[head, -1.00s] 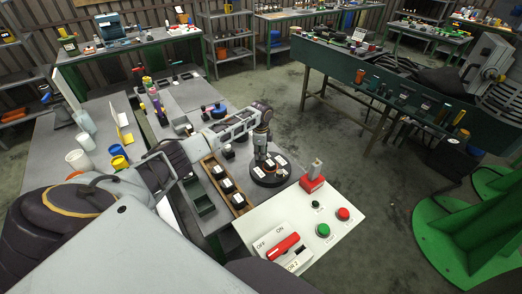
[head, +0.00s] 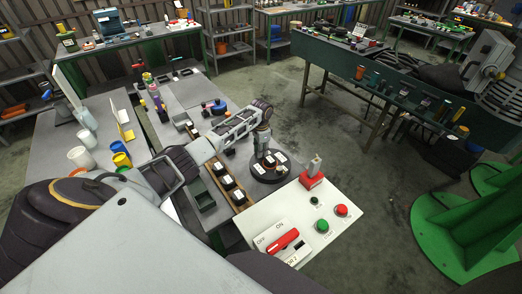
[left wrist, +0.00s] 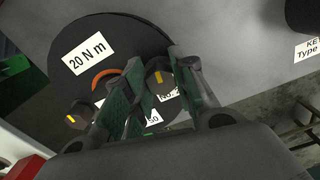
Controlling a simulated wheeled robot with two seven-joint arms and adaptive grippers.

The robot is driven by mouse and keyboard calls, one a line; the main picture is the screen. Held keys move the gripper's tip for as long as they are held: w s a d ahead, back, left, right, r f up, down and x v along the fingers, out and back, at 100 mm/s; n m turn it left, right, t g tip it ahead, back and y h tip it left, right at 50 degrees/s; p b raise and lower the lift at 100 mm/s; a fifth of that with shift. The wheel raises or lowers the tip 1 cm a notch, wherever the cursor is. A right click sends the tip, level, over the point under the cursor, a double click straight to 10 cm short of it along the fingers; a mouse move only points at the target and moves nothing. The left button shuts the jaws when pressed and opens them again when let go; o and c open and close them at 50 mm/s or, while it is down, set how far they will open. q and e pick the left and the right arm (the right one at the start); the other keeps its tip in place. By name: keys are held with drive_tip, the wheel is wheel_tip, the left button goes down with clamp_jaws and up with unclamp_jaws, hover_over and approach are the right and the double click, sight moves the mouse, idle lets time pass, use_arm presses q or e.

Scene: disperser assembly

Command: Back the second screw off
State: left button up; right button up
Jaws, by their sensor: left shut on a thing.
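A round black disc (head: 257,176) lies on the bench with white labels on it. It also fills the upper left of the left wrist view (left wrist: 60,40), with a "20 N m" label. Two dark screw heads with yellow marks show there. One screw (left wrist: 77,116) stands free at the left, beside an orange arc. The other screw (left wrist: 160,82) is between the green fingers of my left gripper (left wrist: 155,66), which is shut on it. In the head view my left gripper (head: 262,146) points down over the disc. My right gripper is not in view.
A white control panel (head: 270,218) with a red switch and buttons lies in front of the disc. A red block (head: 312,180) stands on its corner. A wooden tray (head: 240,206) with dark parts is at the disc's left. Cups (head: 80,156) stand further left.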

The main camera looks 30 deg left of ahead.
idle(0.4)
use_arm(q)
drive_tip(key=o, duration=1)
drive_tip(key=shift+r, duration=0.15)
drive_tip(key=shift+r, duration=3.9)
drive_tip(key=shift+f, duration=0.1)
